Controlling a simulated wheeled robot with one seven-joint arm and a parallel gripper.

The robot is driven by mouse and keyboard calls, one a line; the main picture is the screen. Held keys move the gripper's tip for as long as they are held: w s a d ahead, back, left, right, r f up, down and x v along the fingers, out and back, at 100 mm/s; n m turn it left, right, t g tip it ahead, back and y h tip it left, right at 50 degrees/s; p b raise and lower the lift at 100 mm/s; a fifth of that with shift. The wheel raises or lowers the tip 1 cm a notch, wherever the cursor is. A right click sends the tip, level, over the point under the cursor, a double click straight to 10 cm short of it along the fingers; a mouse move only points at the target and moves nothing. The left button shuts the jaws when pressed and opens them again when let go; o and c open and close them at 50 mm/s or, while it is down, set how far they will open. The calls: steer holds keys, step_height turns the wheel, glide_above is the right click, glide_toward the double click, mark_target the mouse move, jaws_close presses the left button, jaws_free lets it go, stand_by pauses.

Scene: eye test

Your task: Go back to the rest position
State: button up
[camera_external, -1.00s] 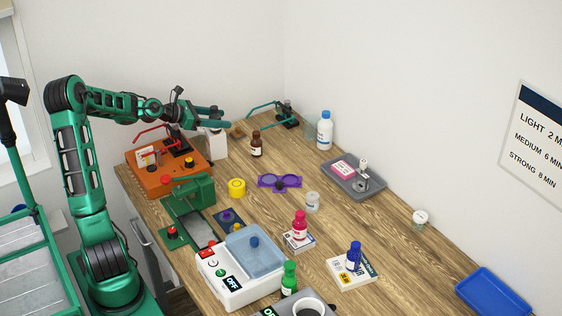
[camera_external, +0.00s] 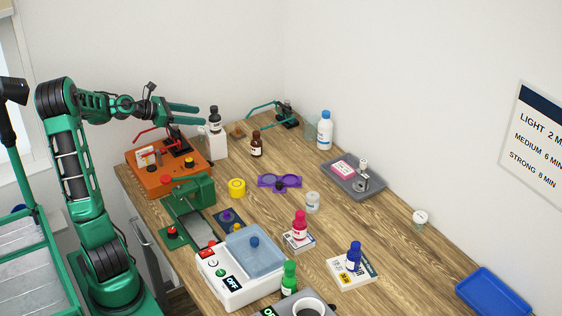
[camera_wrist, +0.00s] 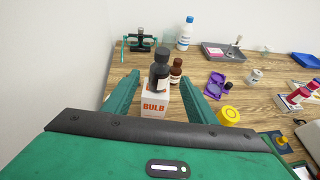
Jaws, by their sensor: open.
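My gripper (camera_external: 187,114) is open and empty, held above the back left of the table. In the wrist view its two green fingers (camera_wrist: 160,95) stand wide apart. A dark bottle (camera_external: 214,118) with a black cap stands on a white box (camera_external: 216,146), to the right of the fingertips in the external view. In the wrist view the dark bottle (camera_wrist: 159,70) shows between the fingers, farther out, on the box marked BULB (camera_wrist: 154,105). The fingers appear clear of both.
An orange device (camera_external: 150,178) stands below my gripper. A green press-like device (camera_external: 192,196) and a yellow cylinder (camera_external: 237,187) are nearer the front.

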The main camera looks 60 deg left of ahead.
steer(key=w+d+m+g+h, duration=0.2)
steer(key=d+m+g+h, duration=0.15)
steer(key=d+m, duration=0.85)
steer(key=s+d+f+m+g, duration=0.2)
steer(key=s+d+m+g, duration=0.1)
steer(key=d, duration=0.4)
steer(key=s+d+f+m+g, duration=0.1)
steer(key=s+d+m+g, duration=0.15)
steer(key=d, duration=0.35)
steer(key=s+d+f+m+g+y, duration=0.15)
steer(key=s+d+m+g, duration=0.25)
steer(key=s+d+m, duration=0.45)
steer(key=s+d+f+m+g+y, duration=0.1)
steer(key=s+d+m+g+y, duration=0.15)
steer(key=s+m+g, duration=0.65)
steer(key=s+d+f+m+t+y, duration=0.1)
steer(key=s+d+f+m+t, duration=0.3)
steer(key=s+d+t, duration=0.4)
steer(key=shift+s+d+f+m+t+y, duration=0.15)
steer(key=shift+s+d+m+t+y, duration=0.25)
steer(key=shift+s+d+m, duration=0.5)
